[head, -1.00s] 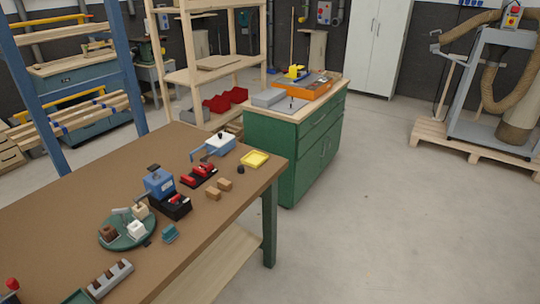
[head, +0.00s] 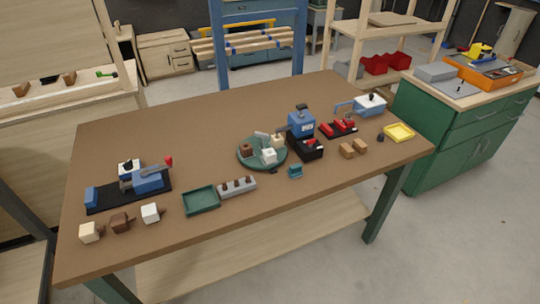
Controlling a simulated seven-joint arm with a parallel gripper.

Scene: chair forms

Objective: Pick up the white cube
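A white cube (head: 150,213) with a small dark part at its side sits at the front left of the brown table (head: 180,120), at the right end of a short row. A brown cube (head: 120,223) and a cream cube (head: 90,232) make up the rest of that row. A second white cube (head: 268,156) sits on a round green plate (head: 245,160) near the table's middle, with a tan cube (head: 278,141) and a brown cube (head: 246,149). My gripper is not in view.
A green tray (head: 201,201) and a grey block with dark pegs (head: 237,187) lie right of the row. A blue device on a black base (head: 148,182) stands behind it. Blue and red devices stand farther right. The back left of the table is clear.

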